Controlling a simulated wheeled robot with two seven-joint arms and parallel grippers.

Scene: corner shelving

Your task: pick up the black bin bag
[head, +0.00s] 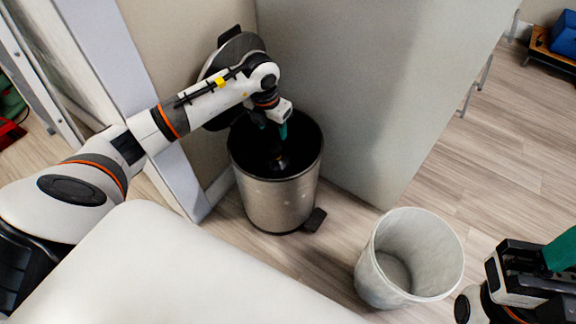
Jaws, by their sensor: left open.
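A steel pedal bin (278,204) stands on the floor in the head view, its lid (236,52) raised behind it. Its inside is black, and a dark shape (279,162) shows low inside; I cannot tell clearly whether it is the black bin bag. My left gripper (272,128) is open at the mouth of the bin, pointing down, with a teal finger showing. It holds nothing that I can see. My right gripper (545,262) is at the lower right edge, partly cut off, with a teal finger showing, away from the bin.
An empty pale wastebasket (447,252) stands to the right of the steel bin. A grey-white panel (345,90) stands close behind the bin, and a beige wall is at its left. Open wooden floor (500,150) lies to the right. A blue box (564,35) is at the top right.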

